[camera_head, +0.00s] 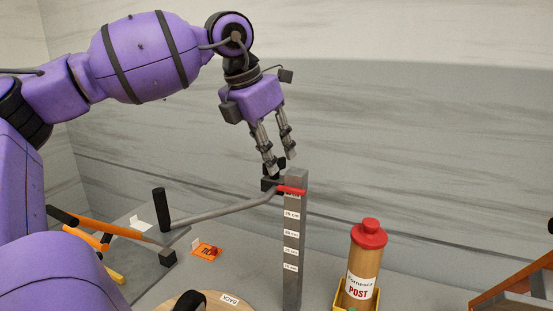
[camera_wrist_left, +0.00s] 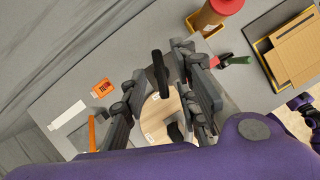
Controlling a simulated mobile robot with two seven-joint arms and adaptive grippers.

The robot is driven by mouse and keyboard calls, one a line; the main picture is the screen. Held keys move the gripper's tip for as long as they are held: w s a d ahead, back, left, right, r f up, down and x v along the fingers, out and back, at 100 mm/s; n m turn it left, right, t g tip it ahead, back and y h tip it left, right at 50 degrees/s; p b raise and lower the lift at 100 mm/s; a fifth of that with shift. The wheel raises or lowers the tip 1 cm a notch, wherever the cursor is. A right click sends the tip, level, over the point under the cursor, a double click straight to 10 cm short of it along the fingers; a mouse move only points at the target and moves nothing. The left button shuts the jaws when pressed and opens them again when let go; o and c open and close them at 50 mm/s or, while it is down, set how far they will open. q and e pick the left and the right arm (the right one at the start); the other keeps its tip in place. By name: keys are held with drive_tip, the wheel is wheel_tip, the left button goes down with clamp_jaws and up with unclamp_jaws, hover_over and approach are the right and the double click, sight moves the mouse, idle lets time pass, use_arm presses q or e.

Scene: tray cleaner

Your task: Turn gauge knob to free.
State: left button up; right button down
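The gauge (camera_head: 293,250) is an upright grey post with cm labels and a red marker (camera_head: 291,190) near its top. A black knob (camera_head: 269,184) sits at the top left of the post, where a grey bar joins it. My left gripper (camera_head: 280,165) points down just above the knob, its fingers apart and empty. In the left wrist view a black upright piece, apparently the knob (camera_wrist_left: 160,72), shows between the open fingers. I cannot tell whether a finger touches it. The knob's setting cannot be read.
The grey bar (camera_head: 222,211) runs left to a black handle (camera_head: 161,209). A red-capped cylinder marked POST (camera_head: 360,270) stands in a yellow holder at right. An orange tag (camera_head: 207,250) lies on the table. A round wooden board (camera_head: 180,302) is at the front.

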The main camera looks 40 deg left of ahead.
use_arm(q)
drive_tip(key=shift+w+f, duration=0.1)
drive_tip(key=shift+f, duration=0.55)
use_arm(e)
drive_tip(key=shift+w+a+r, duration=0.15)
drive_tip(key=shift+w+r, duration=0.15)
drive_tip(key=shift+w, duration=0.15)
use_arm(q)
drive_tip(key=c, duration=0.7)
clamp_jaws()
use_arm(e)
drive_tip(key=shift+s+d+f, duration=0.25)
drive_tip(key=shift+s+d, duration=0.1)
drive_tip(key=shift+s, duration=0.1)
